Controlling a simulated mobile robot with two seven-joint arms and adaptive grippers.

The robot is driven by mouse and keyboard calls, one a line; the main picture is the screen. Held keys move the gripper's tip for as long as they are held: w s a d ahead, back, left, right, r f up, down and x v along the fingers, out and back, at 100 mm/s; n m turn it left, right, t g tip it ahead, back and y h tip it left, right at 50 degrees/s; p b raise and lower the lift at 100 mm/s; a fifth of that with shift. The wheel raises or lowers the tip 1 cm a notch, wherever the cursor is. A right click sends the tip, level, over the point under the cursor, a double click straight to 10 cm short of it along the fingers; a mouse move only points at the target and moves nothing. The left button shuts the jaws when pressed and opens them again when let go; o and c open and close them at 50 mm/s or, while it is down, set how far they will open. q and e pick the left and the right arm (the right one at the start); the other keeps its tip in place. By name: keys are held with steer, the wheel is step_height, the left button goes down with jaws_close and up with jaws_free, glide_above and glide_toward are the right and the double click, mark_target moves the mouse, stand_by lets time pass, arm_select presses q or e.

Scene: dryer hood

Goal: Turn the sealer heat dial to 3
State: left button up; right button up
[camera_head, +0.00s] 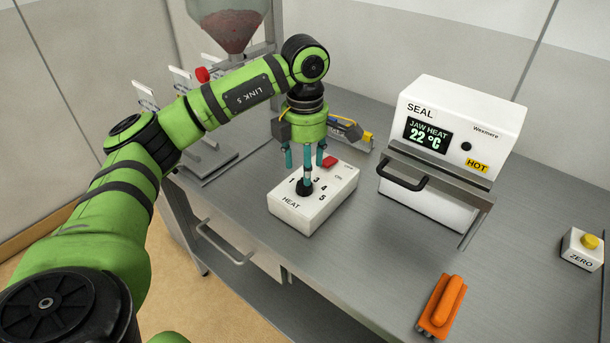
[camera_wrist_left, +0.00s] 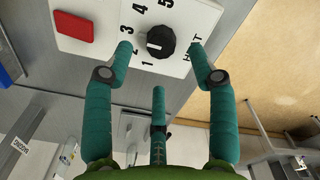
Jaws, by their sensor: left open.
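The heat dial (camera_head: 304,188) is a black knob on top of a white box (camera_head: 325,205) marked HEAT, with numbers 1 to 5 around it. The dial also shows in the left wrist view (camera_wrist_left: 161,42), where its white pointer mark faces roughly toward the 2. My left gripper (camera_head: 306,166) has teal fingers pointing down over the dial. In the left wrist view the gripper (camera_wrist_left: 158,55) is open, with two fingertips on either side of the dial and a third finger nearer the camera. I cannot tell whether any finger touches the knob.
A red switch (camera_head: 330,161) sits on the box behind the dial. The white sealer (camera_head: 462,120) shows JAW HEAT 22 °C. An orange-handled tool (camera_head: 441,306) lies at the front, and a ZERO box (camera_head: 582,250) stands at the right. The steel counter (camera_head: 375,255) is clear between them.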

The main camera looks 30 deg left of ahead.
arm_select(q)
step_height(320, 180, up, 8)
steer(key=shift+f, duration=0.25)
stand_by(0.5)
